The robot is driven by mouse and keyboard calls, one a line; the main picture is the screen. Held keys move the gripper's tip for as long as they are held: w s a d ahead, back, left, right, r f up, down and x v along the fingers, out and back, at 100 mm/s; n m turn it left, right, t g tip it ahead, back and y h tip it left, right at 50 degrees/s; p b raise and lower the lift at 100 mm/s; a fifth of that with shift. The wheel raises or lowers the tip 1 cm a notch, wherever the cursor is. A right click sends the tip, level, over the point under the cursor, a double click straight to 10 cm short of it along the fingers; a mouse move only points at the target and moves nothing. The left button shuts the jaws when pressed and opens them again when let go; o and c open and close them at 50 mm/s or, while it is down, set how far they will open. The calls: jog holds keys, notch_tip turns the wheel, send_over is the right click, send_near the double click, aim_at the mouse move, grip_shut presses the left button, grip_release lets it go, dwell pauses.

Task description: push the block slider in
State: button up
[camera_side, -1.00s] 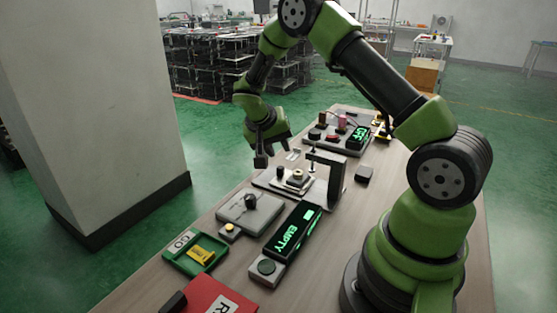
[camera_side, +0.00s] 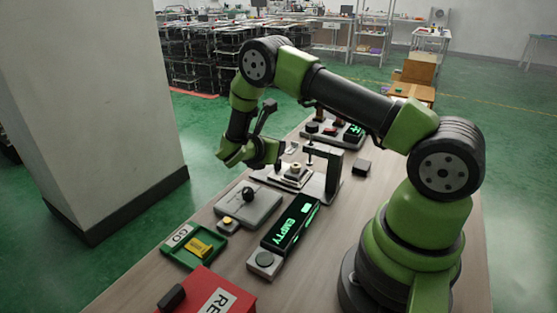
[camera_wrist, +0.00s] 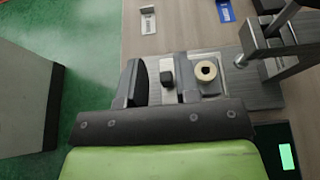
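The slider fixture is a grey plate (camera_side: 268,179) under a dark upright press frame (camera_side: 333,172). My gripper (camera_side: 272,152) is low at the plate's left end in the side view and hides the block there. In the wrist view my gripper's two dark fingers (camera_wrist: 163,85) stand apart, with the block appearing between them. I cannot tell whether either finger touches it.
A panel with a green display (camera_side: 353,131) is behind. The press frame rises close to my gripper.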

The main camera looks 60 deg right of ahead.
aim_at(276, 171)
notch_tip(276, 171, down, 5)
jog(key=shift+r, duration=0.1)
jog(key=shift+d, duration=0.7)
jog(key=shift+x, duration=0.8)
grip_shut()
